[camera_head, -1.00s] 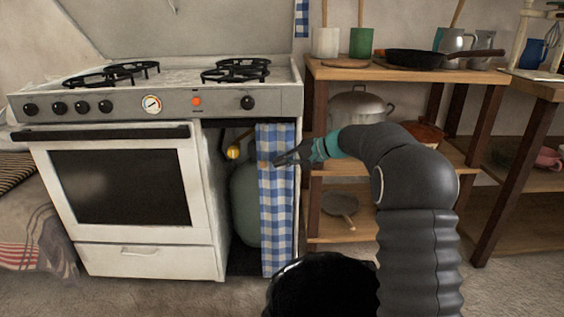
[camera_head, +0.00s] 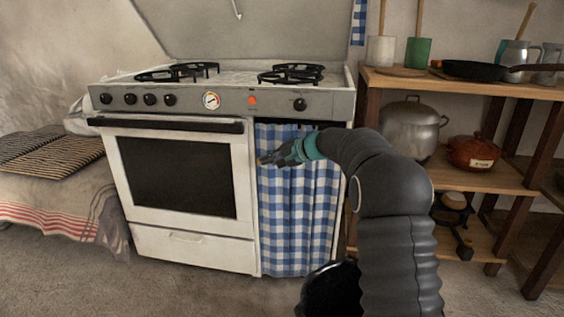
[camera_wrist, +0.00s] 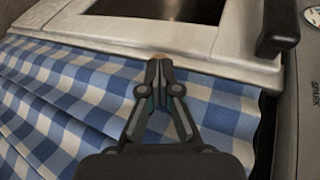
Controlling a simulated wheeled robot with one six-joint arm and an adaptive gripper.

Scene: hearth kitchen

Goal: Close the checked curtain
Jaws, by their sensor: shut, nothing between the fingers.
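The blue and white checked curtain (camera_head: 297,220) hangs below the right part of the stove front and spans the opening from the oven side to the right edge. The gas bottle seen earlier is hidden behind it. My gripper (camera_head: 262,161) is shut and empty at the curtain's left edge, beside the oven. In the wrist view my gripper (camera_wrist: 158,62) lies over the curtain (camera_wrist: 80,95), its tips near the white oven frame (camera_wrist: 150,32). I cannot tell whether the tips touch the cloth.
The white stove (camera_head: 190,245) stands to the left of my arm, with its oven door shut. A wooden shelf (camera_head: 470,180) with a pot (camera_head: 410,128) and a red casserole (camera_head: 472,153) stands close at the right. Floor is clear in front of the stove.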

